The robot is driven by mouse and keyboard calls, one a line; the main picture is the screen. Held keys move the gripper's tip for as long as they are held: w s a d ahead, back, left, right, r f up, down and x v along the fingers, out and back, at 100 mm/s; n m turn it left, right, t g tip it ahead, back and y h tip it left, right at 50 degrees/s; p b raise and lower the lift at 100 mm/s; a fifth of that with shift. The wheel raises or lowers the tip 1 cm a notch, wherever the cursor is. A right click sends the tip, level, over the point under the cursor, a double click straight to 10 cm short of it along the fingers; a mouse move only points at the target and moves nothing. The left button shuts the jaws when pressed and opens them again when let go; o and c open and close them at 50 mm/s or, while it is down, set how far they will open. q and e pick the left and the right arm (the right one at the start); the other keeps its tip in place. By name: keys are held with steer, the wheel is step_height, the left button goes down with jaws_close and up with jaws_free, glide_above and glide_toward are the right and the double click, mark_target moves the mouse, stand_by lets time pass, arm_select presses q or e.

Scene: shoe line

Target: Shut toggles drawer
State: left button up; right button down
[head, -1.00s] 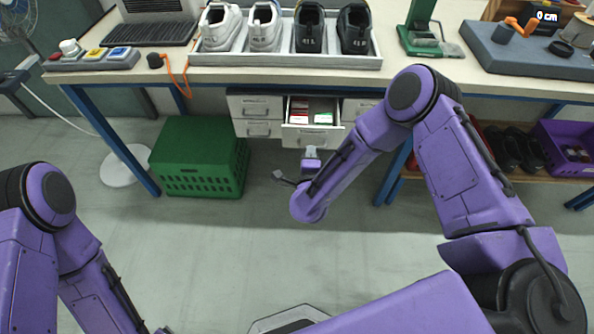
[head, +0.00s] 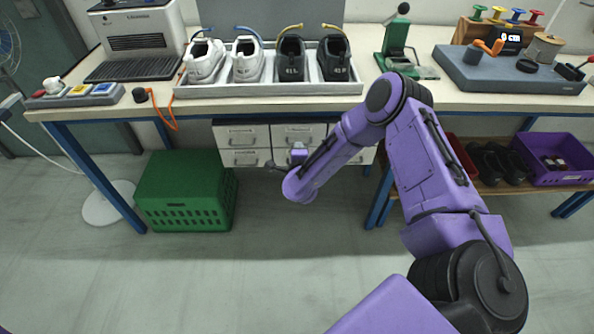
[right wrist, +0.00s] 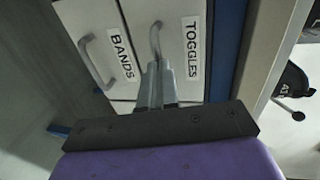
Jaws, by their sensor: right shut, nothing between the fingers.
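The toggles drawer (right wrist: 175,30), a pale front with a grey handle and a TOGGLES label, shows in the right wrist view. It looks level with the bands drawer (right wrist: 97,50) beside it there. In the head view the toggles drawer (head: 299,131) appears to be the upper middle front of the white drawer unit, flush with its neighbours. My right gripper (right wrist: 157,70) is shut and empty, its fingertips at the toggles drawer front by the handle; I cannot tell if they touch. It also shows in the head view (head: 298,152), partly hidden by my arm. My left gripper is out of view.
The workbench (head: 400,98) above holds a tray (head: 270,90) of white and black shoes. A green crate (head: 185,190) stands left of the drawers. A purple crate (head: 548,172) sits on the lower shelf at right. The floor in front is clear.

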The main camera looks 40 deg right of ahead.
steer(key=shift+w+d+r, duration=0.15)
steer(key=shift+w+r, duration=0.1)
steer(key=shift+r, duration=0.1)
steer(key=f+v, duration=0.1)
steer(key=v, duration=1.3)
steer(key=s+a+f+n+g+y, duration=0.4)
steer(key=s+a+f+n+y, duration=0.1)
steer(key=s+f+n, duration=0.5)
steer(key=s+d+f+n+g, duration=0.1)
steer(key=s+f+n+g, duration=0.1)
steer(key=s, duration=0.7)
steer(key=s+d+f+n+g, duration=0.1)
steer(key=s+f+n+g, duration=0.2)
steer(key=s+n, duration=0.3)
steer(key=s+f, duration=0.1)
steer(key=s, duration=0.2)
steer(key=shift+s+d+f+g+p, duration=0.2)
steer(key=shift+d+f+g+p, duration=0.05)
steer(key=shift+g+p, duration=0.05)
